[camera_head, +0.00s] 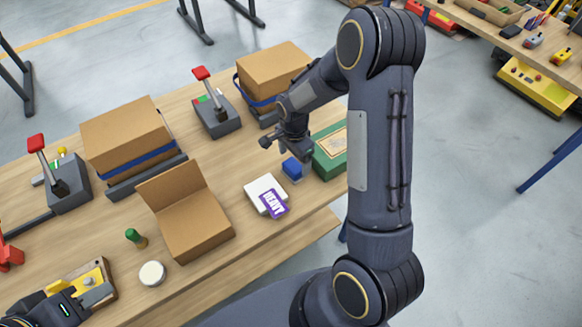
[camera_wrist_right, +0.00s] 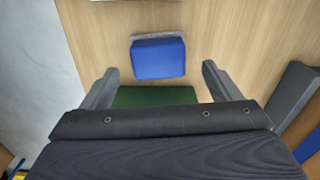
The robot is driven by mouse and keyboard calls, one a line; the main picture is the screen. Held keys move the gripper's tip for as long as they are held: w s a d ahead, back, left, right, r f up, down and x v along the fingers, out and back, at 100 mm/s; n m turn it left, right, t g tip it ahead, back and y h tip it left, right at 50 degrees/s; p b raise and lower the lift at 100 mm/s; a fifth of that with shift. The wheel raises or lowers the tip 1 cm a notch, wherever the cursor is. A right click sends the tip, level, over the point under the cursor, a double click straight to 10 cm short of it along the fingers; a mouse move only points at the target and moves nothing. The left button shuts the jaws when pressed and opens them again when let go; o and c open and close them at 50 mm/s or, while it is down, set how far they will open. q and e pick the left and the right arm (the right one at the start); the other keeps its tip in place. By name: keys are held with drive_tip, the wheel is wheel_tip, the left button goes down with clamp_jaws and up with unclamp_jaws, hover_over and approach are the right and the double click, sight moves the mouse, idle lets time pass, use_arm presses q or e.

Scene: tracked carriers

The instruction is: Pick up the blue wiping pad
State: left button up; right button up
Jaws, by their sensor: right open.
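The blue wiping pad (camera_head: 292,169) sits on the wooden table beside the green box, with a grey edge along one side in the right wrist view (camera_wrist_right: 158,58). My right gripper (camera_head: 286,149) is above and close to the pad. In the right wrist view its two fingers (camera_wrist_right: 160,78) are spread wide, with nothing between them. The pad appears just beyond the fingertips, roughly centred, and I see no contact. My left gripper (camera_head: 62,308) is at the bottom left corner, partly cut off, and its jaws are not clear.
A green box (camera_head: 329,157) stands right by the pad. A white pad with a purple card (camera_head: 273,203) lies to the left. An open cardboard box (camera_head: 195,228), a white round lid (camera_head: 152,273) and a green-topped item (camera_head: 136,238) are further left. Lever units and closed boxes stand behind.

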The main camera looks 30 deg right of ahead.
sight(294, 165)
wheel_tip(294, 165, down, 4)
drive_tip(key=shift+a+f+p, duration=0.1)
drive_tip(key=shift+a+p, duration=0.05)
drive_tip(key=shift+p, duration=0.25)
drive_tip(key=c, duration=1)
drive_tip(key=shift+o, duration=0.2)
drive_tip(key=shift+r, duration=0.2)
